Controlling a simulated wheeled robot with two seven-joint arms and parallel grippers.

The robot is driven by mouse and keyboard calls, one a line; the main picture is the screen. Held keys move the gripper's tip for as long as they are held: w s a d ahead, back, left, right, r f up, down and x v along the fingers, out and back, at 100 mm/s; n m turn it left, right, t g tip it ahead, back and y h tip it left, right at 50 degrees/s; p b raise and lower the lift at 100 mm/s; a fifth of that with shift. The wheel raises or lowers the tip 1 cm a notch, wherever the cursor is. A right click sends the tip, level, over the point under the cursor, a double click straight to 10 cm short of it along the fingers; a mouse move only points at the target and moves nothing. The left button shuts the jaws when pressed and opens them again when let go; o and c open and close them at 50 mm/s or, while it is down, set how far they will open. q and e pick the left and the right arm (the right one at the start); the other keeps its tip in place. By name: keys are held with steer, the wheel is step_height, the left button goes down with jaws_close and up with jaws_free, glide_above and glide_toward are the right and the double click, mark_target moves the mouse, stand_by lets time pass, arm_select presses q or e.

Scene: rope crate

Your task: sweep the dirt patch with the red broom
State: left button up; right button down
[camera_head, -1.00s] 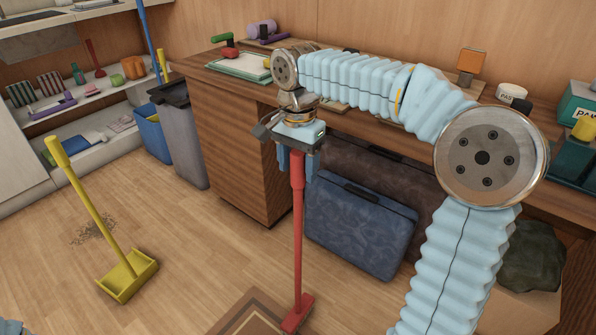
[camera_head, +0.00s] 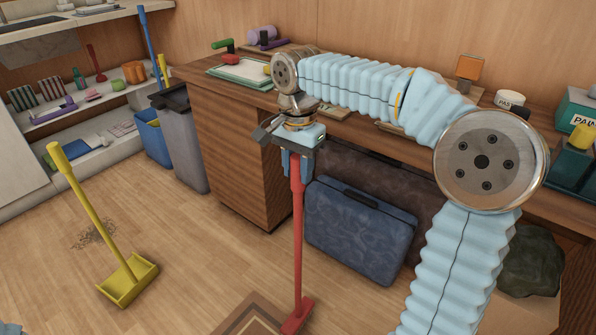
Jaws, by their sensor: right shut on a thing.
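The red broom (camera_head: 298,240) stands nearly upright in front of the desk, its head (camera_head: 297,316) low near the patterned mat at the bottom of the view. My right gripper (camera_head: 296,172) is shut on the top of the broom's handle. The dirt patch (camera_head: 96,234) is a dark scribble of debris on the wooden floor at the left. It lies behind the handle of a yellow dustpan (camera_head: 128,282), well to the left of the broom. Whether the broom head touches the floor or mat is hard to tell. My left gripper is not in view.
A wooden desk (camera_head: 235,150) runs along the back, with a blue suitcase (camera_head: 360,232) under it, close behind the broom. A grey bin (camera_head: 182,140) and a blue bin (camera_head: 152,138) stand left of the desk. Floor between broom and dustpan is clear.

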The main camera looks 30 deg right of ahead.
mark_target(298, 156)
steer(key=shift+r+p, duration=2.3)
steer(key=shift+r, duration=0.35)
steer(key=shift+f, duration=0.1)
steer(key=c, duration=1.4)
jaws_free()
steer(key=shift+c, duration=0.2)
jaws_close()
